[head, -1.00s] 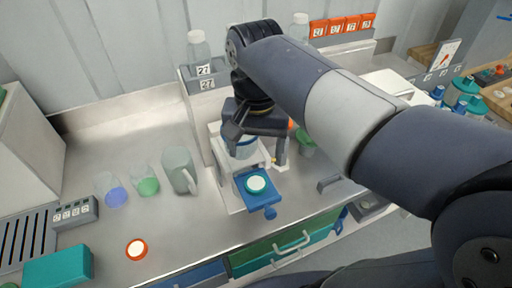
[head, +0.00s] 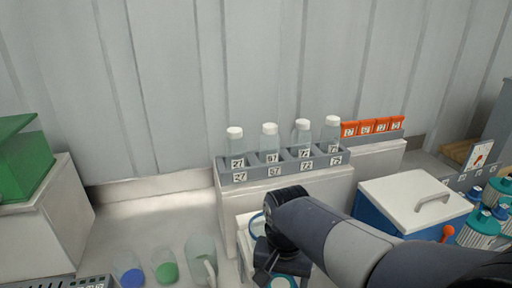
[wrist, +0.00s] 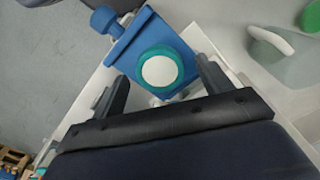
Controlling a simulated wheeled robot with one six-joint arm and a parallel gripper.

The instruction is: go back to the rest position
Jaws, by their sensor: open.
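My gripper (wrist: 162,72) is open, with its two dark fingers apart, in the wrist view. A round white-topped piece with a teal rim (wrist: 159,70) shows between the fingers, on a blue holder (wrist: 126,51) with a knob. I see nothing held, and I cannot tell how far the fingers are above that piece. In the head view my gripper (head: 268,262) is low in the picture, in front of the bottle rack (head: 228,179). The teal-rimmed piece is partly visible below it at the bottom edge (head: 283,282).
Several white-capped bottles (head: 269,141) stand in the numbered rack behind my arm. Orange labelled blocks (head: 366,128) are right of it. A white-lidded blue box (head: 412,200) and teal-capped vessels (head: 478,228) are at right. Beakers (head: 166,268) and a jug (head: 201,261) stand left of my gripper.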

